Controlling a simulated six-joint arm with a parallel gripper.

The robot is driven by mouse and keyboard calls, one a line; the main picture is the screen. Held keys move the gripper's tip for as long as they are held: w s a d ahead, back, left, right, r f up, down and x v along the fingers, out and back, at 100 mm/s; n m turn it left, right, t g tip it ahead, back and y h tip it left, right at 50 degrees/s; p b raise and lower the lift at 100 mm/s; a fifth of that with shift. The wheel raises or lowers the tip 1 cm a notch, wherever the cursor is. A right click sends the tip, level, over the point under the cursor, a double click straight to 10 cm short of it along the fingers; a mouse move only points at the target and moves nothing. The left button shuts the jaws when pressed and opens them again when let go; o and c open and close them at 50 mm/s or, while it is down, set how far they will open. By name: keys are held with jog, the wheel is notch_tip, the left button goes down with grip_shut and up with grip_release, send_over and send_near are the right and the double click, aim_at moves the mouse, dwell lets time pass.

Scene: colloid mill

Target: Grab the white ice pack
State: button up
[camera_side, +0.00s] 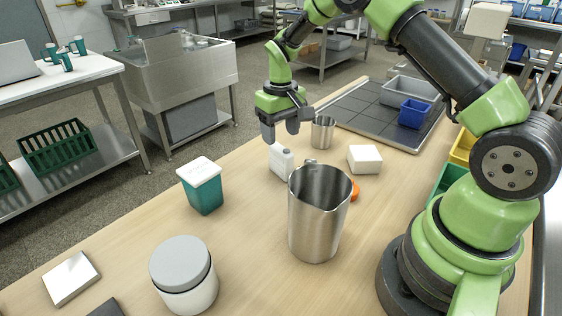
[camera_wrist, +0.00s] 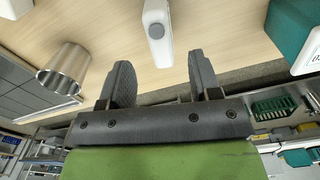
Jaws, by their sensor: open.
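The white ice pack appears to be the upright white piece with a small cap (camera_side: 281,161), on the wooden bench just left of the tall steel pitcher. In the wrist view the white piece (camera_wrist: 157,14) shows at the top middle, its grey cap facing me and its far end cut off by the frame. My gripper (camera_side: 286,126) is open and empty, above the bench close to the white piece and apart from it. In the wrist view my gripper's two fingers (camera_wrist: 160,66) spread wide, with the white piece ahead of the gap between them.
The steel pitcher (camera_side: 316,220) stands close by in front; a small steel cup (camera_side: 322,133) stands behind. A white block (camera_side: 365,159) and an orange item (camera_side: 355,191) lie to the right. A teal tub (camera_side: 203,187) and grey-lidded jar (camera_side: 183,278) stand left. Bench between tubs and pitcher is clear.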

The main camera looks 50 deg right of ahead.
aim_at(281, 148)
notch_tip(281, 148, down, 5)
jog(key=shift+s+f, duration=0.1)
grip_shut()
dwell(0.3)
